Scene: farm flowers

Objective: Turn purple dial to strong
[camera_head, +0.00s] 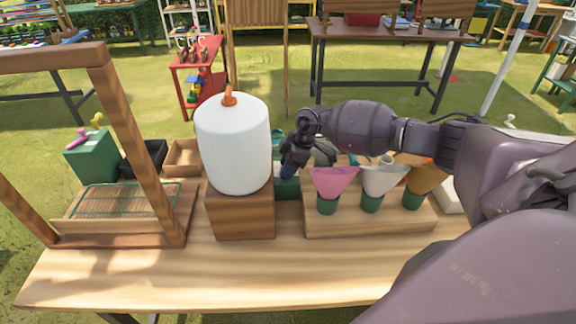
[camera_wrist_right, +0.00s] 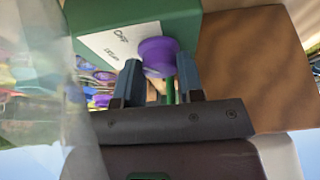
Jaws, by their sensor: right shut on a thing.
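The purple dial (camera_wrist_right: 157,52) sits on the face of a green box (camera_wrist_right: 120,18) in the right wrist view, beside a white label (camera_wrist_right: 118,42) with blurred lettering. My right gripper (camera_wrist_right: 159,78) has one finger on either side of the dial and is shut on it. In the head view, my right gripper (camera_head: 287,170) points down at a green box (camera_head: 287,188) behind the flower stand; the dial is hidden there. I cannot read which setting the dial points to. My left gripper is not in view.
A white tank with an orange cap (camera_head: 234,145) on a wooden block (camera_head: 240,213) stands close left of my right gripper. A wooden stand (camera_head: 350,226) with pink, white and orange cones is in front of it. A wooden frame (camera_head: 120,130) stands left. The table front (camera_head: 220,275) is clear.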

